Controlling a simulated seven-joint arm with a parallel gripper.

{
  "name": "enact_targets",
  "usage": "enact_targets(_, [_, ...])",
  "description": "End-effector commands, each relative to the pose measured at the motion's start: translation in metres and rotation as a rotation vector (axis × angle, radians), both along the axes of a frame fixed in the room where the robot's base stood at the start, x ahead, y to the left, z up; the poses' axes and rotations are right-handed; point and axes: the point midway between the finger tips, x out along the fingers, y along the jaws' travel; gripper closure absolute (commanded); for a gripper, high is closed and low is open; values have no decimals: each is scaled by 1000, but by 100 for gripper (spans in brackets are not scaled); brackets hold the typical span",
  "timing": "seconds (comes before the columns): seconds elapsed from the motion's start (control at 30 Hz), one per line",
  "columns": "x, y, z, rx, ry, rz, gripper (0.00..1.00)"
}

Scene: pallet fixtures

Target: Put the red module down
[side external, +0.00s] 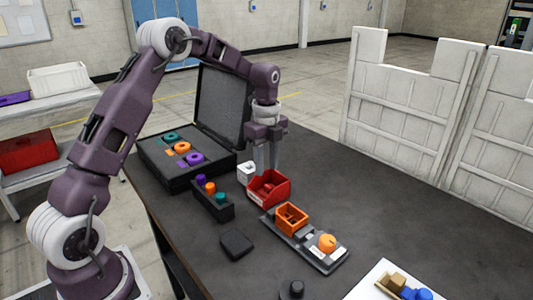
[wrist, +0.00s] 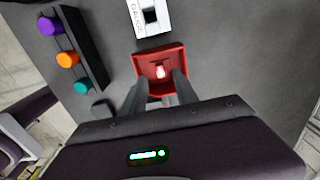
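The red module (side external: 284,190) is an open-topped red box with a red knob-like part inside, low at the table beside the pallet strip; I cannot tell if its base touches the table. In the wrist view the red module (wrist: 146,62) lies straight ahead, with a pale bright spot in its middle. My gripper (side external: 267,171) is directly above it, pointing down, fingertips at its opening. In the wrist view the two fingers of my gripper (wrist: 161,80) stand apart, one each side of the bright spot, with visible gaps. The fingertips' exact depth is hidden.
A white block (side external: 245,172) stands close left of the red module. A dark rack (side external: 214,203) holds purple, orange and teal pegs. A grey pallet strip (side external: 328,262) carries an orange box (side external: 291,218) and orange knob (side external: 327,242). An open black case (side external: 172,182) is behind.

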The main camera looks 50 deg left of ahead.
Motion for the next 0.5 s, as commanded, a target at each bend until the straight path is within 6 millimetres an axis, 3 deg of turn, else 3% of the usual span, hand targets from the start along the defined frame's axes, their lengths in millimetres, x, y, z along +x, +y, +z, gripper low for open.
enact_targets(0.1, [1, 0, 31, 1, -5, 0, 65])
enact_targets(0.2, [1, 0, 49, 0, -2, 0, 65])
enact_targets(0.5, [-5, -6, 71, 6, -11, 30, 65])
